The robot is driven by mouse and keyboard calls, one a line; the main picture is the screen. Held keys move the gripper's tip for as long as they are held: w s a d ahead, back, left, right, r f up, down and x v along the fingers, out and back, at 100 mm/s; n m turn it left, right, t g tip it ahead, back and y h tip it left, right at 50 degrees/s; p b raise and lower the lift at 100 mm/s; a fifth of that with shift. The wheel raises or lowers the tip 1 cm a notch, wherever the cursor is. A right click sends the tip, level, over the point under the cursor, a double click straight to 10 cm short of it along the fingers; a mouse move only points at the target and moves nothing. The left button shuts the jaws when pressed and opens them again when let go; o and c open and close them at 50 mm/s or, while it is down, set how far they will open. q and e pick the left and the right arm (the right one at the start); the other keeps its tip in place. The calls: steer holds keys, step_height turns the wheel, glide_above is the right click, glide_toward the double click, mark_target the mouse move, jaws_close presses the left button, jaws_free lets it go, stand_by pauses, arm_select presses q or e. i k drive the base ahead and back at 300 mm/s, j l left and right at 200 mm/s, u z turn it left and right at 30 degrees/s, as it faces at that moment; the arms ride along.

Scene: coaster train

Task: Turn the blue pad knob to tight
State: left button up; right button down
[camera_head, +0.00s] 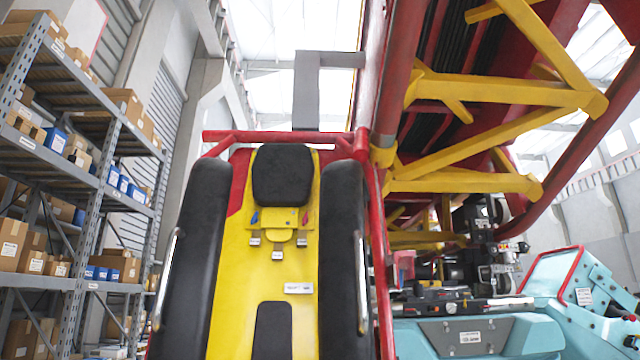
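A small blue knob (254,218) sits on the yellow seat back, just below the left side of the black headrest pad (281,175). It looks tilted, but its exact setting is too small to tell. A matching red knob (305,217) sits to its right. Small grey labels (277,255) are below the knobs; their writing is not readable. A larger white label (298,288) is lower on the yellow seat back (235,300). Neither of my grippers is in view.
Thick black padded restraints (195,260) flank the seat, with metal handles on their outer sides. Red and yellow track beams (500,110) hang at upper right. A teal car body (480,335) with tools is at lower right. Shelves with boxes (75,150) stand at left.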

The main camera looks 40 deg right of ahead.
mark_target(255, 219)
steer(key=z, duration=1.2)
